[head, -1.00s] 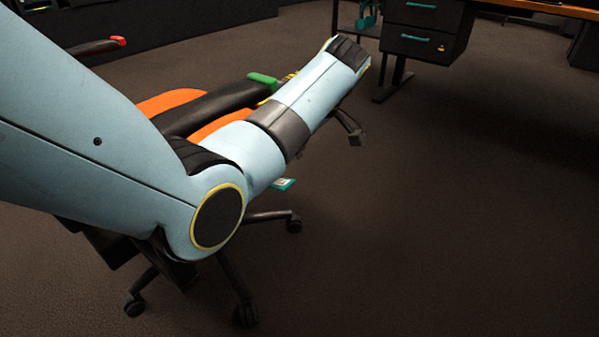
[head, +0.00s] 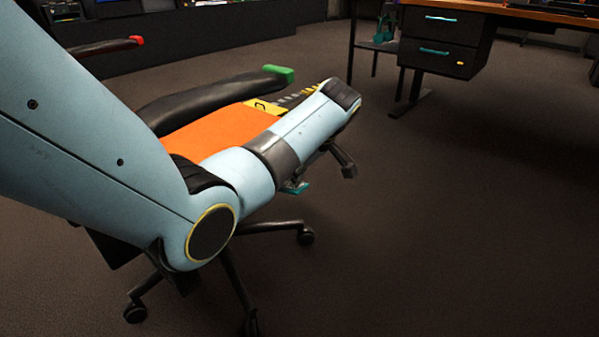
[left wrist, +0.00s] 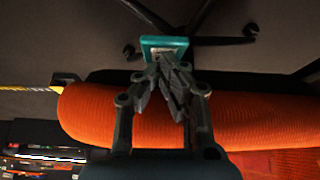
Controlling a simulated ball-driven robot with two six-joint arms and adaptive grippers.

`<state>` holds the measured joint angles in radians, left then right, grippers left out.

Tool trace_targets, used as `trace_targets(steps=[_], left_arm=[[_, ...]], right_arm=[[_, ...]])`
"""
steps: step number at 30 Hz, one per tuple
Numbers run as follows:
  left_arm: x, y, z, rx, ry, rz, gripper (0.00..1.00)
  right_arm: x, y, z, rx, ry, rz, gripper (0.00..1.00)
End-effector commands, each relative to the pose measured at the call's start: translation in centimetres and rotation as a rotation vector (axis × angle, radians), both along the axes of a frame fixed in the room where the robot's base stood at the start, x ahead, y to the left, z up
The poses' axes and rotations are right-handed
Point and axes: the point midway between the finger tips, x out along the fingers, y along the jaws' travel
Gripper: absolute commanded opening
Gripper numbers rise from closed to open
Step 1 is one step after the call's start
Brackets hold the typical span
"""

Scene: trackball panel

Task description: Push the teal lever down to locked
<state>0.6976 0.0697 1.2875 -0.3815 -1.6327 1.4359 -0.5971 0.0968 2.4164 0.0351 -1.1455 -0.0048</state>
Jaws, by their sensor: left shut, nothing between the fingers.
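The teal lever (head: 294,188) is a small paddle under the right side of the orange chair seat (head: 225,133). In the left wrist view the lever (left wrist: 165,43) is a teal plate with a pale label, just beyond my fingertips. My left gripper (left wrist: 163,60) is shut and empty, its tips overlapping the lever's lower edge; I cannot tell whether they touch. In the head view my forearm hides most of the left gripper (head: 302,181), and only a little grey shows by the lever. My right gripper is not in view.
The chair has black armrests with a green end (head: 279,73) and a red end (head: 137,39), and a wheeled base (head: 236,285). A desk with drawers (head: 444,45) stands at the back right. The floor (head: 460,220) right of the chair is clear.

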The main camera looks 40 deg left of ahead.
Motion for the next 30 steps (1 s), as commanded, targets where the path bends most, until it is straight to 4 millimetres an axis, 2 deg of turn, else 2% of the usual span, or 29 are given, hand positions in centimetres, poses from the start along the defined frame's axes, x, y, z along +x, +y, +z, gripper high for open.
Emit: trace_targets(steps=[8, 14, 18, 21, 30], left_arm=[[0.0, -0.2, -0.3, 0.010, 0.000, 0.000, 0.00], [-0.3, -1.5, -3.8, 0.123, -0.002, -0.002, 0.00], [-0.2, -2.0, -6.6, 0.131, -0.005, -0.001, 0.00], [-0.2, -2.2, -7.5, 0.130, -0.007, 0.000, 0.00], [-0.3, -2.4, -8.1, 0.125, -0.008, -0.001, 0.00]], right_arm=[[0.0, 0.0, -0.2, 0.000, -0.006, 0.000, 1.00], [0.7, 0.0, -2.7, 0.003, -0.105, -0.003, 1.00], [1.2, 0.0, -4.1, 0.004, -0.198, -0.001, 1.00], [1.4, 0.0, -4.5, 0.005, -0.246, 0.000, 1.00], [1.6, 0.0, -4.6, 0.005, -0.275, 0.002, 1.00]])
